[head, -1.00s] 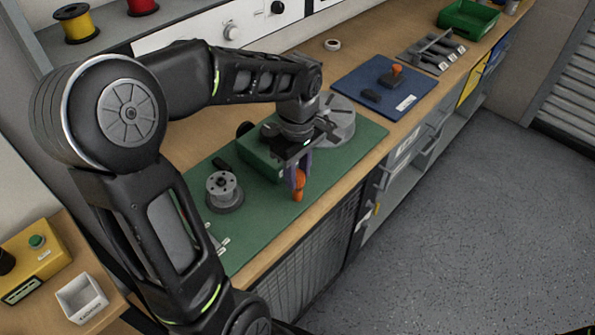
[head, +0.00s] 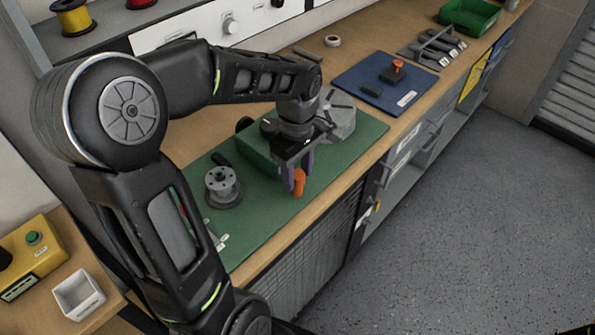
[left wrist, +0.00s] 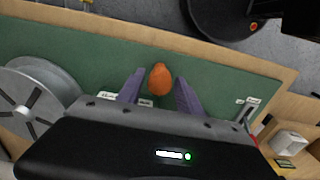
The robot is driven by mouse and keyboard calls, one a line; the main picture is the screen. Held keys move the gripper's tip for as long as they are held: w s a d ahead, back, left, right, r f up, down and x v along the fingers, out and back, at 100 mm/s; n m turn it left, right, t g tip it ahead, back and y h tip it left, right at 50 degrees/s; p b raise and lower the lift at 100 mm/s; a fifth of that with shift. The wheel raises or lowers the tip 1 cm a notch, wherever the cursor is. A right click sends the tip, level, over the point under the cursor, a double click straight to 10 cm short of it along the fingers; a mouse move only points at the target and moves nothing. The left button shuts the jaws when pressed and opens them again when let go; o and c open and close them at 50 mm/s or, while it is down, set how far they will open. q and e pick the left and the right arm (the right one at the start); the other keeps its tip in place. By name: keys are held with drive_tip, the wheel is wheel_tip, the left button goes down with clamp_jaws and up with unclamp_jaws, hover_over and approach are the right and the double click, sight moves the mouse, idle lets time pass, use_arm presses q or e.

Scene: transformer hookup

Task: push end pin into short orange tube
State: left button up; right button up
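My left gripper (head: 299,178) points down over the front edge of the green mat, its purple fingers on either side of an orange rounded piece (head: 300,184). In the left wrist view this orange piece (left wrist: 160,79) lies between the two fingertips, with narrow gaps, so the left gripper (left wrist: 159,82) looks open. Its lower end is at or near the mat. I cannot tell whether it is the end pin or the short orange tube. A small orange-topped dark part (head: 398,66) stands on the blue mat further right. My right gripper is not in view.
The green mat (head: 262,220) holds a grey flanged hub (head: 222,187), a green block (head: 257,152) and a round grey slotted fixture (head: 340,115). The blue mat (head: 360,75) lies to the right. A white bin (head: 79,294) and yellow button box (head: 33,255) are at lower left.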

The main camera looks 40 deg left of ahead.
use_arm(q)
drive_tip(key=shift+o, duration=1)
drive_tip(key=shift+r+p, duration=1.9)
drive_tip(key=shift+r, duration=0.65)
wheel_tip(320, 180, up, 8)
drive_tip(key=shift+f+b, duration=0.15)
drive_tip(key=shift+b, duration=0.2)
